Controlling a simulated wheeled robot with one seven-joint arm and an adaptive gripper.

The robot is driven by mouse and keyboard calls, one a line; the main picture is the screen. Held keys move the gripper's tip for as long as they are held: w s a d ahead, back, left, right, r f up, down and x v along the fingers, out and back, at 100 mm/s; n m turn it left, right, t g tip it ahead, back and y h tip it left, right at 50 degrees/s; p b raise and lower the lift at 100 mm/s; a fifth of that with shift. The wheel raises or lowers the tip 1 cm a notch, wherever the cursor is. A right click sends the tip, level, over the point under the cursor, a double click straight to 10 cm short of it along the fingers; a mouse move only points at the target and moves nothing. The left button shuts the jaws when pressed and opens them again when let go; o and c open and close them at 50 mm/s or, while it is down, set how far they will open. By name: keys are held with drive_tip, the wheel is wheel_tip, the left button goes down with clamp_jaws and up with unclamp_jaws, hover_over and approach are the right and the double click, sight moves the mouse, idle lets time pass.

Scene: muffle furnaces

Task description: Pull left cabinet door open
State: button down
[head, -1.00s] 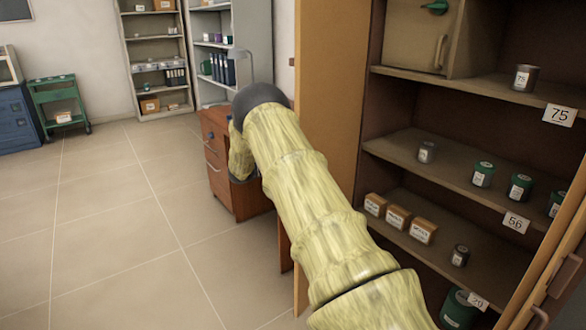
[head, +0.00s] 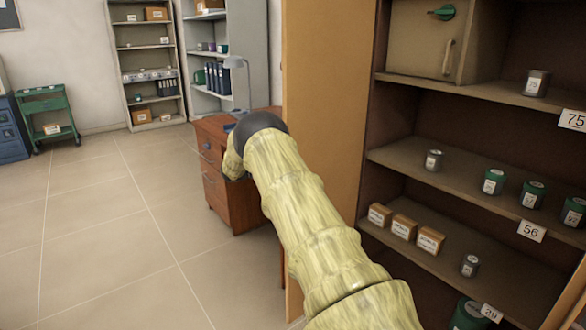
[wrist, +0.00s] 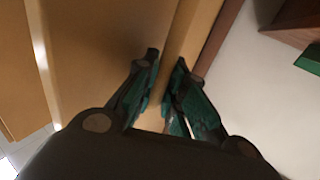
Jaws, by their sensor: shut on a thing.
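The left cabinet door (head: 325,120) is a tan panel standing open beside the cabinet, its inner face toward the head camera. In the wrist view, the door (wrist: 95,50) is a broad, close tan surface. My gripper (wrist: 165,62) has its two dark and green fingers on either side of the door's edge strip and is shut on it. In the head view my arm reaches past the door's near face to the far left, and the fingers are hidden there.
The open cabinet has shelves (head: 440,165) with green jars, small boxes (head: 404,227) and number labels. A wooden desk (head: 235,210) with a lamp stands beyond the door. A green cart (head: 45,110) and shelf units (head: 145,60) are at the back. The tiled floor (head: 110,240) at left is clear.

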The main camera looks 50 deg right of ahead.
drive_tip(key=c, duration=1.5)
unclamp_jaws()
drive_tip(key=shift+d+f, duration=0.1)
drive_tip(key=shift+o, duration=0.2)
drive_tip(key=shift+w+a, duration=0.1)
drive_tip(key=shift+a, duration=0.1)
drive_tip(key=v, duration=1.1)
drive_tip(key=shift+w+a, duration=0.25)
drive_tip(key=shift+w, duration=0.1)
